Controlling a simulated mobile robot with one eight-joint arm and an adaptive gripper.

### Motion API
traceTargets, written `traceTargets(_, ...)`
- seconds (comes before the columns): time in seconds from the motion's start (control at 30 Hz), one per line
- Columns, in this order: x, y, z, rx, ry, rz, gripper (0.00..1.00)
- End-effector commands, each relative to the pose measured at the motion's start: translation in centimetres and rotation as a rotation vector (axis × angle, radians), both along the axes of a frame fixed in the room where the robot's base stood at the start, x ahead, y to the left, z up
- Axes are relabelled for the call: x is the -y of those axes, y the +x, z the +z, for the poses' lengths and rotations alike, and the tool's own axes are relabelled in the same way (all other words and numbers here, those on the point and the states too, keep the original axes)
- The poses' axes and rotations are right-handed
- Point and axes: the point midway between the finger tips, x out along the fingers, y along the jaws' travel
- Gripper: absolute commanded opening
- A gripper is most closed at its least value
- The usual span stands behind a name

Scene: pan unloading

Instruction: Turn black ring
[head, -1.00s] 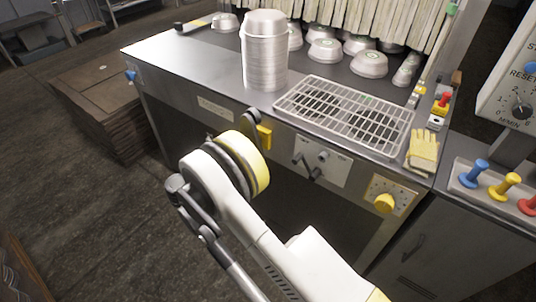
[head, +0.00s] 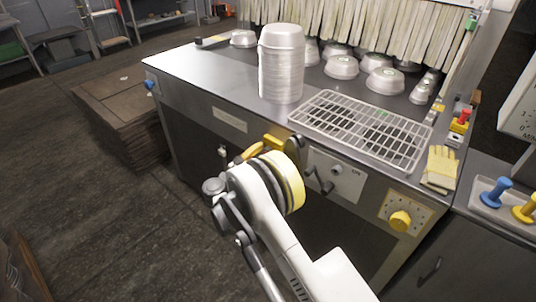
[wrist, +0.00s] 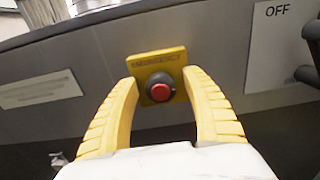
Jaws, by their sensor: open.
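A black ring (wrist: 157,77) surrounds a red push button (wrist: 160,92) on a yellow plate (wrist: 145,66) marked EMERGENCY, fixed to the machine's front panel. My gripper (wrist: 160,80) is open, with one yellow finger on each side of the button in the wrist view. The fingertips reach about the height of the ring in the picture, and gaps show on both sides. I cannot tell how far the tips are from the panel. In the head view my wrist hides the ring and most of the gripper; a yellow finger (head: 246,156) shows at its left.
A panel marked OFF (wrist: 276,35) and a dark crank lever (head: 321,184) are right of the button. A yellow knob (head: 400,220) is farther right. A wire rack (head: 355,127), a stack of metal pans (head: 281,65) and a glove (head: 441,167) lie on the machine top.

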Motion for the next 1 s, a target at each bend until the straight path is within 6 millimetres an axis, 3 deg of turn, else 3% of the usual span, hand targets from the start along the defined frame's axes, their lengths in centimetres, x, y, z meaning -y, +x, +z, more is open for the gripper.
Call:
traceTargets(0.23,0.04,0.05,0.06,0.0,0.0,0.0,0.56)
traceTargets(0.4,0.03,0.04,0.05,0.0,0.0,0.0,0.04)
traceTargets(1.0,0.09,0.0,0.03,0.078,0.1,0.0,0.03)
